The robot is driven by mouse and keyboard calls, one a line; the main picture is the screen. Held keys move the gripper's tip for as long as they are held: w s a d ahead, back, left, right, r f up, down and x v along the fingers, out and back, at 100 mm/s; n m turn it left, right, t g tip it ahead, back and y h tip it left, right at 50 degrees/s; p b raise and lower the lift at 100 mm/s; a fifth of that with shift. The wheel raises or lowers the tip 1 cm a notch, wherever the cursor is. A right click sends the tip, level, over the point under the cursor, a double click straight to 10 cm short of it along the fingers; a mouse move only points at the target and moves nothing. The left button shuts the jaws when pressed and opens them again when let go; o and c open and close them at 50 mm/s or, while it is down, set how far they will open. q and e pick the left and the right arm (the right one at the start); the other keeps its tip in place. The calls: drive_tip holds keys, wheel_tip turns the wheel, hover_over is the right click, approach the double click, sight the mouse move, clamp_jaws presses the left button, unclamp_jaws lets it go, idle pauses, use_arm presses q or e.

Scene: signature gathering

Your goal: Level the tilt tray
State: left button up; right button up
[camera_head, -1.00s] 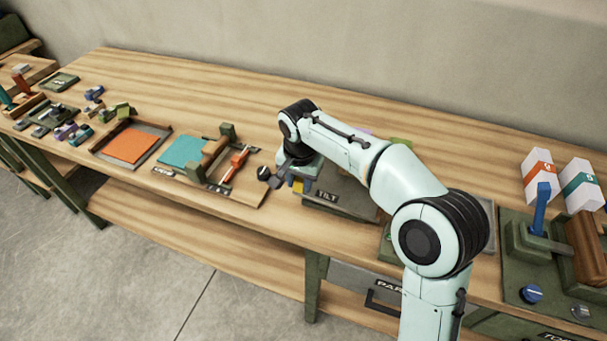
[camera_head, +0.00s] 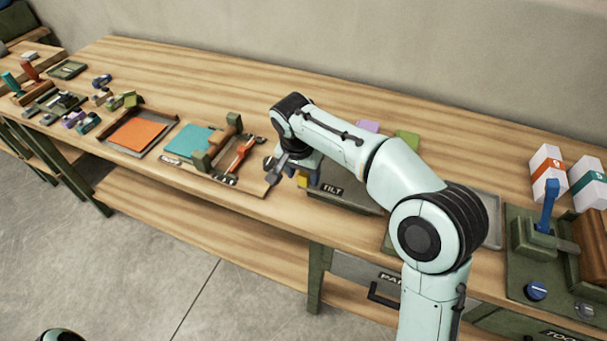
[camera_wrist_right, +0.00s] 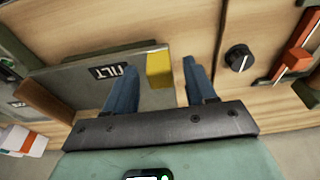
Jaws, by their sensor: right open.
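The tilt tray is a grey plate with a dark TILT label (camera_wrist_right: 113,72). It lies on the bench in the wrist view (camera_wrist_right: 75,88) and partly shows under my right arm in the head view (camera_head: 345,197). A yellow block (camera_wrist_right: 159,70) sits at its edge and also shows in the head view (camera_head: 302,180). My right gripper (camera_wrist_right: 160,78) is open, with its blue fingers on either side of the yellow block in the picture. I cannot tell whether they touch it. The plate's slope is unclear. My left gripper is out of view.
A black knob (camera_wrist_right: 240,57) is on the wooden board beside the tray, near an orange-red handle (camera_wrist_right: 298,58). Left of it lie a teal sheet (camera_head: 190,140) and an orange sheet (camera_head: 137,133). White boxes (camera_head: 546,172) and a blue lever (camera_head: 548,203) stand at the right.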

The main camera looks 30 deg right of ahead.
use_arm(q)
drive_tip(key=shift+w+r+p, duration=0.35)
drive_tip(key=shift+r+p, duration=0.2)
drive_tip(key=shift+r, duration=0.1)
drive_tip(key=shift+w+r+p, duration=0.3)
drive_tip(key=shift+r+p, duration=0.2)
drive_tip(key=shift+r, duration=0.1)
use_arm(e)
wheel_tip(320, 180, up, 11)
drive_tip(key=s+a, duration=0.1)
drive_tip(key=a, duration=0.1)
drive_tip(key=shift+s+r, duration=0.2)
